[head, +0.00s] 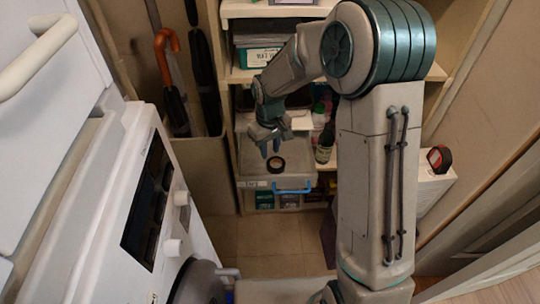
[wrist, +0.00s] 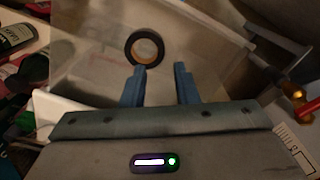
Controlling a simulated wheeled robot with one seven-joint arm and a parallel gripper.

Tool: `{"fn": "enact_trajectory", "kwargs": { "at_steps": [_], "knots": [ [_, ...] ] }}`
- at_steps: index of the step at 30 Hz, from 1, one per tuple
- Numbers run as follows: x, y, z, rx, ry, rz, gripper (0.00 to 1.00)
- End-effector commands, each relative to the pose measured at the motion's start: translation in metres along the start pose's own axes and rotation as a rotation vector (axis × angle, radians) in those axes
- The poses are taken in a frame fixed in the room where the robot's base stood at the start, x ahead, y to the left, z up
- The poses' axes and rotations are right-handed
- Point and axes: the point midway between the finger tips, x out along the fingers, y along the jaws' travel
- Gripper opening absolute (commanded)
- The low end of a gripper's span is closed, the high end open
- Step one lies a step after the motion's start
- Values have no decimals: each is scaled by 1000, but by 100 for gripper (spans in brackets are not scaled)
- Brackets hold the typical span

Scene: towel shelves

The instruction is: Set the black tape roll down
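The black tape roll (head: 270,166) lies flat on the lid of a clear box (head: 246,169) with a blue handle, on a low shelf. My gripper (head: 271,154) is just above and beside it, pointing down. In the wrist view the tape roll (wrist: 131,39) shows as a black ring with an orange-brown inner core. The two blue fingers of my gripper (wrist: 160,67) are apart with nothing between them. The left fingertip is close to the roll's near edge; I cannot tell whether it touches.
Bottles (head: 324,146) stand right of the box. A shelf with a labelled bin (head: 260,56) is above. A red-and-black item (head: 439,158) sits on a white box at right. A white appliance (head: 130,190) fills the left, beside umbrellas (head: 172,80). The floor (head: 268,236) below is clear.

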Motion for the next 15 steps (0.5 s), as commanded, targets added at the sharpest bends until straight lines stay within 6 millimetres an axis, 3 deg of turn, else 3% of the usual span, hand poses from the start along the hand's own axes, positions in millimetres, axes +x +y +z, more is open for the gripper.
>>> {"fn": "enact_trajectory", "kwargs": {
  "at_steps": [1,6,15],
  "knots": [
    [-15,0,-1,0,4,1,27],
    [-39,0,0,0,2,0,27],
    [-51,1,2,4,1,2,27]
  ]
}}
